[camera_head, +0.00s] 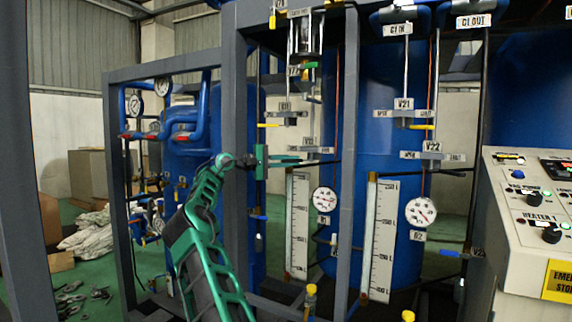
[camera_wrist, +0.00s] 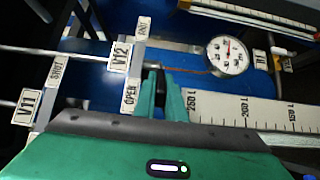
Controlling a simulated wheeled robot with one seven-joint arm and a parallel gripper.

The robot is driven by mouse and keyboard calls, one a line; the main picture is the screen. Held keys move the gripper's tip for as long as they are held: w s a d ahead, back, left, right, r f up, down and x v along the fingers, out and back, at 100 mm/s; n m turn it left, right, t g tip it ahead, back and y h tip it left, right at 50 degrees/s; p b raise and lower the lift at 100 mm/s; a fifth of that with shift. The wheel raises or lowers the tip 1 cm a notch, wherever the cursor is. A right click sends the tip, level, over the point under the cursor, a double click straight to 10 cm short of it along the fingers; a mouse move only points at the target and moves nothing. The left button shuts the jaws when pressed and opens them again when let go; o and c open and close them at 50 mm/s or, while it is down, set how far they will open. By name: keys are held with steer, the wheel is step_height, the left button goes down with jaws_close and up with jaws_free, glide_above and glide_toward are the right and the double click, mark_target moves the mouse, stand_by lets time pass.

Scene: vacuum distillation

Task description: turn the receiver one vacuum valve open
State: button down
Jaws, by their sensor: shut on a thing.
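The receiver one vacuum valve carries the V12 tag (camera_wrist: 121,56), with a SHUT plate (camera_wrist: 143,27) on one side and an OPEN plate (camera_wrist: 130,95) on the other. The V12 tag also shows in the head view (camera_head: 309,143), on the thin pipe behind the frame post. My gripper (camera_wrist: 163,92) is shut on the valve's handle, on the OPEN-plate side in the wrist view. The green fingers mostly hide the handle; only a small dark part shows. In the head view my gripper (camera_head: 297,159) reaches past the post to just below the V12 tag.
The V11 valve tag (camera_head: 285,106) is above, with a yellow handle (camera_head: 268,125) nearby. A grey post (camera_head: 236,200) stands close to my arm. A level scale (camera_head: 297,225) and a round gauge (camera_head: 324,199) are below. A control panel (camera_head: 530,205) is at right.

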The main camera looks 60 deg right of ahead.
steer(key=shift+w+d, duration=0.1)
steer(key=shift+w, duration=0.1)
steer(key=c, duration=1.8)
jaws_free()
steer(key=shift+d+f, duration=0.1)
steer(key=shift+a, duration=0.2)
steer(key=v, duration=1)
steer(key=shift+w+a, duration=0.15)
steer(key=shift+w, duration=0.3)
